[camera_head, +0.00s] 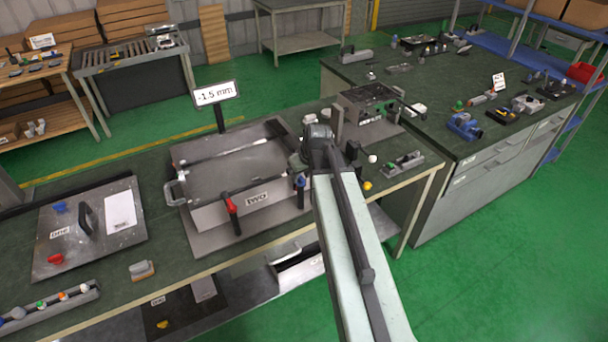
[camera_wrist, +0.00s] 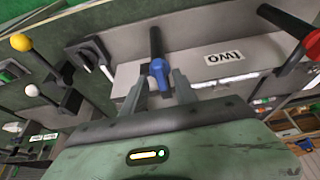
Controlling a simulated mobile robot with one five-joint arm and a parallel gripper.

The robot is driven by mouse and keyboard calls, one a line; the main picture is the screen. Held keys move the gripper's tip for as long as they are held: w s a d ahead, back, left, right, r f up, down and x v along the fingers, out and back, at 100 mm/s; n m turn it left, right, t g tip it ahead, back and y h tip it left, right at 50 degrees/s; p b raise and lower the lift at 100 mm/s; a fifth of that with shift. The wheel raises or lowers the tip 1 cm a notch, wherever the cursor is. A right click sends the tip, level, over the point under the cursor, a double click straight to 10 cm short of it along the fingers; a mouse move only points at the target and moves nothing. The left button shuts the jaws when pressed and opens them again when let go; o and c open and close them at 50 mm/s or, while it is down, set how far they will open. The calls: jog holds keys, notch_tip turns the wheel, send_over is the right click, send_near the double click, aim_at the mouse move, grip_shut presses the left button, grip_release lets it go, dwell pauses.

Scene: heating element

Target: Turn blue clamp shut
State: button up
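The blue clamp (camera_head: 300,182) stands at the right front corner of the metal fixture (camera_head: 207,240) labelled "two". In the wrist view the blue clamp handle (camera_wrist: 160,72) has a blue tip and a dark shaft. It lies between the two fingers of my gripper (camera_wrist: 160,84), which are apart. I cannot tell whether either finger touches it. In the head view my arm hides much of the gripper. A red clamp (camera_head: 231,207) stands at the fixture's front, left of the blue one. It also shows in the wrist view (camera_wrist: 312,44) at the right.
A sign reading -1.5 mm (camera_head: 215,94) stands behind the fixture. A grey machine (camera_head: 367,101) stands right of it. Yellow (camera_head: 367,186) and white (camera_head: 372,159) knobs are close right of my gripper. A plate labelled "one" (camera_head: 120,236) lies left on the bench.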

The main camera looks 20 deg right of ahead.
jog(key=p+v, duration=0.7)
jog(key=shift+s+r, duration=0.2)
jog(key=shift+r, duration=0.2)
